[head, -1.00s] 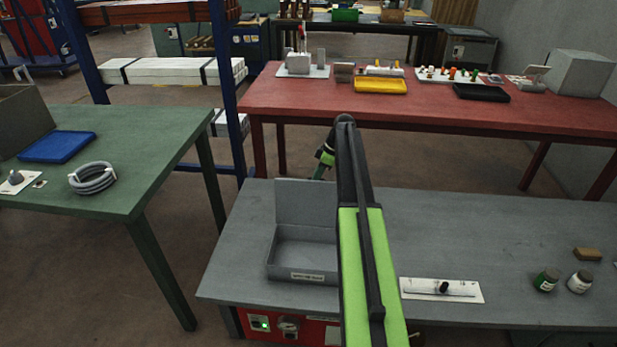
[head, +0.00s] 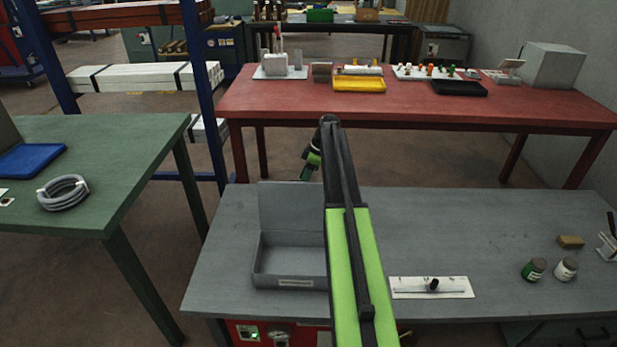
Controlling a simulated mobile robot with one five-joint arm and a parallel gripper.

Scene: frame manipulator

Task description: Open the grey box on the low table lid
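The grey box (head: 290,282) stands on the low grey table (head: 420,215), left of my arm. Its lid (head: 289,208) stands upright at the back edge, and the inside of the box shows, with nothing visible in it. My arm hides the box's right side. My gripper (head: 306,174) is past the far edge of the low table, beyond the lid and pointing down to the left, apart from the box as far as I can see. Its fingertips are too small and dark to tell whether they are open or shut.
A white board with a dark knob (head: 432,288), two jars (head: 550,270) and a brown block (head: 571,242) lie right of my arm. The green table (head: 95,150) is at the left and the red table (head: 420,113) behind. The low table's middle right is clear.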

